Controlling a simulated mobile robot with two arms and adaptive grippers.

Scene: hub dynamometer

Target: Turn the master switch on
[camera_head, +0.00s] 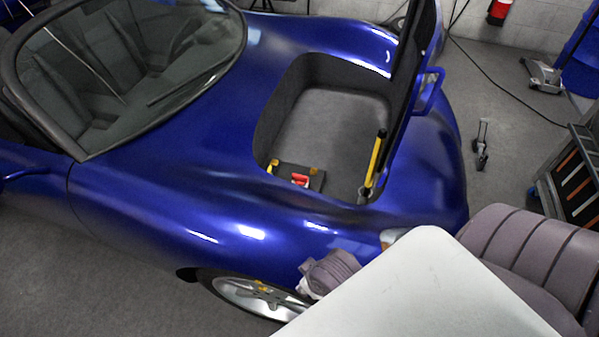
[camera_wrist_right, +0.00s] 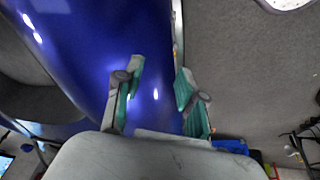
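A red switch (camera_head: 300,180), which looks like the master switch, sits on a dark panel (camera_head: 316,183) at the near-left edge of the car's open compartment (camera_head: 328,125). It is too small to tell which way it is set. My right gripper (camera_wrist_right: 158,85) shows in the wrist view. Its two green-padded fingers are apart with nothing between them, and blue bodywork lies beyond. The switch cannot be made out in that view. My left gripper is not in view.
The blue car (camera_head: 170,185) fills much of the head view. Its raised lid (camera_head: 409,75) and a yellow-and-black strut (camera_head: 374,160) stand at the compartment's right side. A dark rack (camera_head: 573,175) stands at far right.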

